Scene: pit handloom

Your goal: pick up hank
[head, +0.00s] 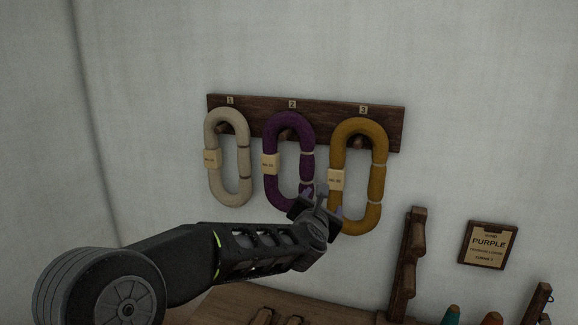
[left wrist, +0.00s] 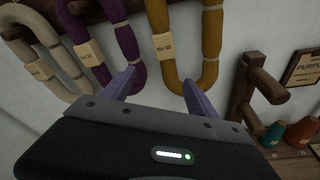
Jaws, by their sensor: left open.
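Three yarn hanks hang on a dark wooden peg rail (head: 256,112) on the wall. The cream hank (head: 213,125) hangs at peg 1, the purple hank (head: 270,130) at peg 2 and the mustard hank (head: 377,150) at peg 3. Each has a paper tag. My left gripper (head: 328,203) is open, in front of the lower ends of the purple and mustard hanks. In the left wrist view its two fingers (left wrist: 158,92) stand apart, with the lower part of the mustard hank (left wrist: 212,45) beyond them and the purple hank (left wrist: 127,45) by the left finger. I cannot tell whether they touch.
A framed card reading PURPLE (head: 488,243) is on the wall at right. A wooden post with pegs (head: 408,265) stands left of it. Coloured cones, one teal (head: 450,315) and one orange (head: 492,318), are at the bottom right. A wooden surface (head: 225,305) lies below the arm.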

